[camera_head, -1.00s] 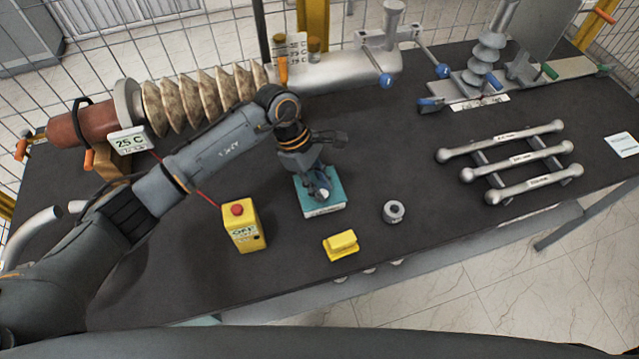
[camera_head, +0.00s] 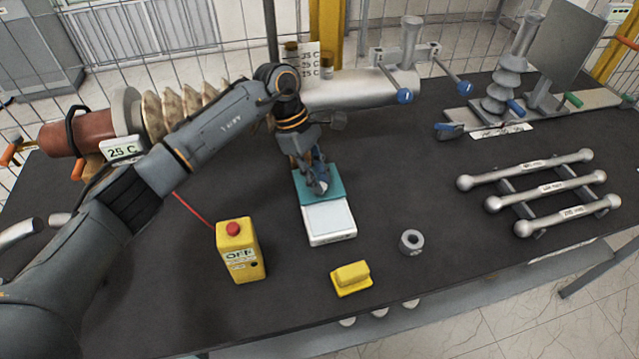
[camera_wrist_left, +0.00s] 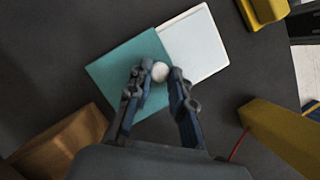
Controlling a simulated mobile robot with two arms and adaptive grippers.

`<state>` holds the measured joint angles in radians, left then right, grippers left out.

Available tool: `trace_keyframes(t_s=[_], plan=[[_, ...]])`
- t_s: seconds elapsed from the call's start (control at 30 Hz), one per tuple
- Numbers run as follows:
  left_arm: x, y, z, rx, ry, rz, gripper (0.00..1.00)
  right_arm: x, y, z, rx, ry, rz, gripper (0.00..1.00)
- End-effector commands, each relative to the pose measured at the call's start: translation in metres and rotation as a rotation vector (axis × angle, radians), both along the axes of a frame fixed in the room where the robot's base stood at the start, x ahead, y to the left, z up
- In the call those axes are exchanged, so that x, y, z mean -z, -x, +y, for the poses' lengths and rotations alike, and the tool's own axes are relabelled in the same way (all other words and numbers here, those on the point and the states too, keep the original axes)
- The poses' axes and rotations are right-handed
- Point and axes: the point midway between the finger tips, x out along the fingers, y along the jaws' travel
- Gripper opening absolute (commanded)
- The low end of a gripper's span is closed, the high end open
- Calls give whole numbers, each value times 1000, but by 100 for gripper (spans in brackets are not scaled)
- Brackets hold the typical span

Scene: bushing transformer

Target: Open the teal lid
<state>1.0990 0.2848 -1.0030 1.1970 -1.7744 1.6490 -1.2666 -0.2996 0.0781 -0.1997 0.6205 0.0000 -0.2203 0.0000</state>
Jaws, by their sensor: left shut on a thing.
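The teal lid (camera_head: 310,192) covers the far part of a white box (camera_head: 329,222) on the dark table. The near part of the box is uncovered and looks white. My left gripper (camera_head: 318,187) is above the lid with its fingers around the lid's pale round knob. In the left wrist view, the fingers (camera_wrist_left: 160,88) stand on either side of the white knob (camera_wrist_left: 160,71) on the teal lid (camera_wrist_left: 118,68), and the white box (camera_wrist_left: 195,42) shows beside it. My right gripper is not in view.
A yellow OFF box with a red button (camera_head: 240,250) stands left of the white box. A yellow block (camera_head: 351,279) and a grey metal ring (camera_head: 411,242) lie nearer and to the right. Metal bars (camera_head: 540,190) lie at right. A large ribbed bushing (camera_head: 165,112) is behind my arm.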

Motion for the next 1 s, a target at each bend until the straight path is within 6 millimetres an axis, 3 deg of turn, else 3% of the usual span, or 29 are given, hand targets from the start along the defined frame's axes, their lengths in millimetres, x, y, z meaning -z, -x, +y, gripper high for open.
trace_keyframes(t_s=[0.1,0.13,0.23,0.67,1.0], plan=[[1,1,0,0,-1,3,0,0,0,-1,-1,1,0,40],[1,1,0,0,-1,3,23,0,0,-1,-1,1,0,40],[1,1,0,0,-1,3,43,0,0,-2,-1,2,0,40],[-9,-2,3,-1,0,-2,45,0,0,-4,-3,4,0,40],[-72,-14,27,-2,-1,-2,45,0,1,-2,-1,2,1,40]])
